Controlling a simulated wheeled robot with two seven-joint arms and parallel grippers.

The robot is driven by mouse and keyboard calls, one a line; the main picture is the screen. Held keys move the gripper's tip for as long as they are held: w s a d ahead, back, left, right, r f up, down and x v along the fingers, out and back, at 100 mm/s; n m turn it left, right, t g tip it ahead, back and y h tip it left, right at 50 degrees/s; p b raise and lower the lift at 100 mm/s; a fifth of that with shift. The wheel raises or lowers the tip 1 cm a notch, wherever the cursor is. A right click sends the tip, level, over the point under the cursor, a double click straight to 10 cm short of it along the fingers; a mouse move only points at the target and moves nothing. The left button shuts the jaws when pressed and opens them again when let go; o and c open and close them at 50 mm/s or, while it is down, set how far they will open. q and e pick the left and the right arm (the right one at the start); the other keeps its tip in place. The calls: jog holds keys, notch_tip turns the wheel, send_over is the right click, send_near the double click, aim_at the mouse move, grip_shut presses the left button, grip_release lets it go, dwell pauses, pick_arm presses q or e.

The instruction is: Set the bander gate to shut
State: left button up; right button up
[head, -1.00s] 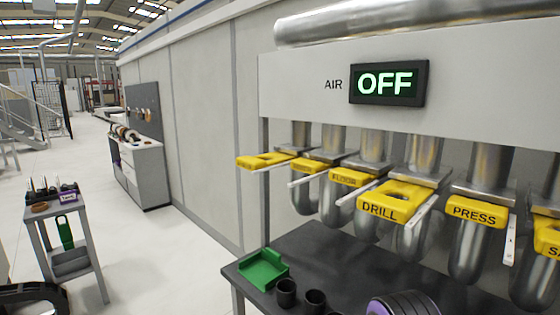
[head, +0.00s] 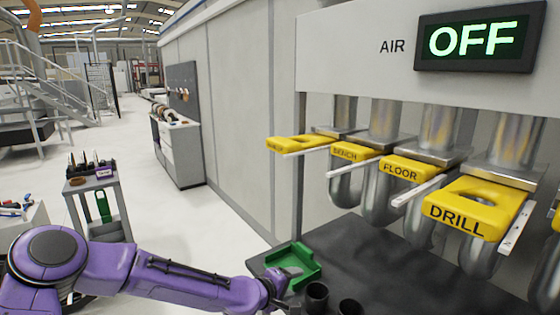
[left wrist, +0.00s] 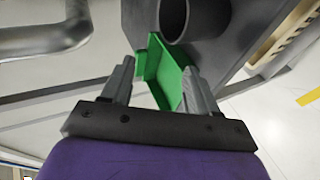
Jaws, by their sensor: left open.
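Yellow gate handles stick out under the air manifold in the head view. The leftmost yellow handle (head: 298,143) has a label too small and slanted to read; it may be the bander gate. The others read BENCH (head: 355,153), FLOOR (head: 408,170) and DRILL (head: 468,212). A sign (head: 472,37) reads AIR OFF. My left gripper (head: 287,277) is by the green tray, well below the handles. In the left wrist view its two fingers (left wrist: 158,66) are apart, with the green tray (left wrist: 165,75) beyond them. My right gripper is out of view.
The green tray (head: 306,268) and dark cups (head: 317,293) stand on the dark bench (head: 400,265) under the manifold. Metal pipes hang behind the handles. A small cart (head: 95,205) stands at left. The floor between is clear.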

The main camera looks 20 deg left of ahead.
aim_at(274, 147)
pick_arm(q)
jog(key=w+a+r+t+h, duration=0.1)
jog(key=w+a+r+h, duration=0.2)
jog(key=r, duration=0.7)
jog(key=w+a+r+t, duration=0.1)
jog(key=w+a+r, duration=0.25)
jog(key=r, duration=0.75)
jog(key=s+a+r+m+h, duration=0.1)
jog(key=a+r, duration=0.3)
jog(key=r, duration=0.2)
jog(key=a+r+m+h, duration=0.1)
jog(key=a+r+h, duration=0.1)
jog(key=a+r, duration=0.35)
jog(key=shift+t, duration=0.3)
jog(key=x, duration=0.3)
jog(key=p+x, duration=0.1)
jog(key=x, duration=0.3)
jog(key=s+d+p+x, duration=0.1)
jog(key=x, duration=0.2)
jog(key=shift+w+d+r, duration=0.3)
jog(key=shift+w+r, duration=0.05)
jog(key=shift+r, duration=0.05)
jog(key=shift+w+d, duration=0.2)
grip_shut()
jog(key=shift+a, duration=0.1)
